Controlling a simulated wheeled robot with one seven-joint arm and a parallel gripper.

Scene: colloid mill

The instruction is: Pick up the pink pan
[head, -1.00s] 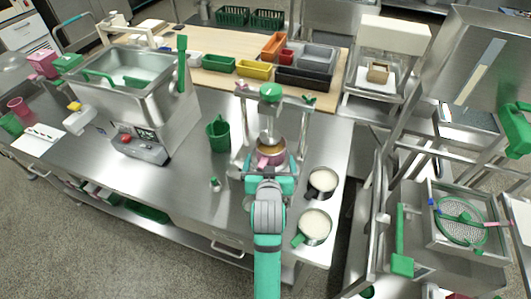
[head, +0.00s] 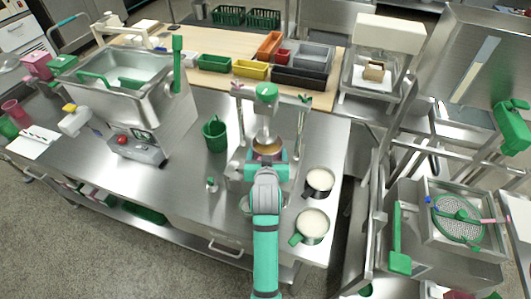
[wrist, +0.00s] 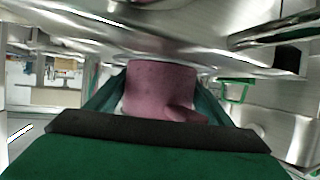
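The pink pan (wrist: 160,88) stands upright under the mill's outlet, with brownish contents (head: 267,147) showing at its top in the head view. In the wrist view its wall fills the space between my two teal fingers, and a stub like its handle points toward me. My gripper (wrist: 162,95) is open, with one finger on each side of the pan. Whether the fingertips touch the wall cannot be told. In the head view my wrist hides the pan's near side.
The colloid mill (head: 265,92) with its metal posts stands over the pan, close above my gripper. Two pans with pale contents (head: 319,181) (head: 312,226) stand at right on the steel counter. A green cup (head: 215,135) stands at left. Bare counter (head: 180,190) lies front left.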

